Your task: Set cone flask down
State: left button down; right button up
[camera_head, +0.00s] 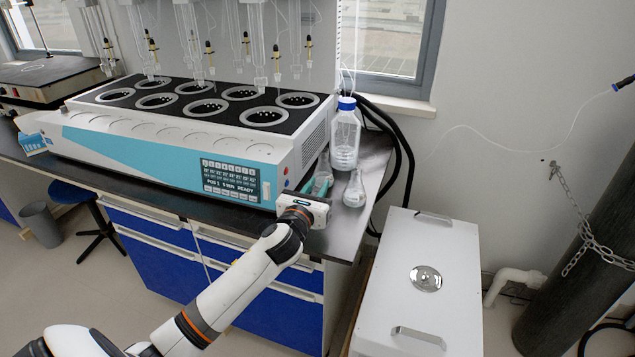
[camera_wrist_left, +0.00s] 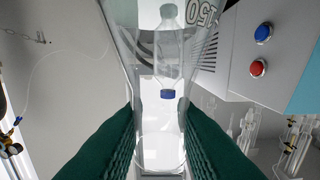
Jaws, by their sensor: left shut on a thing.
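My left gripper (camera_head: 318,187) is at the right end of the dark bench, beside the distiller's right end. In the left wrist view its green fingers (camera_wrist_left: 160,145) are shut on a clear cone flask (camera_wrist_left: 126,45) with a "150" marking. The flask widens away from the fingers. In the head view the held flask (camera_head: 322,165) is small and partly hidden by the gripper; I cannot tell whether its base touches the bench. A second clear cone flask (camera_head: 354,190) stands on the bench to the right of the gripper. My right gripper is not in view.
A clear bottle with a blue cap (camera_head: 344,140) stands behind the gripper; it shows through the held flask in the wrist view (camera_wrist_left: 168,60). The white and teal distiller (camera_head: 165,140) fills the bench to the left. A white box (camera_head: 425,265) stands right of the bench.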

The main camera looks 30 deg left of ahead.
pick_arm(q)
jog(key=shift+f+b, duration=0.35)
jog(key=shift+f, duration=1.35)
jog(key=shift+f, duration=0.1)
jog(key=c, duration=1.2)
grip_release()
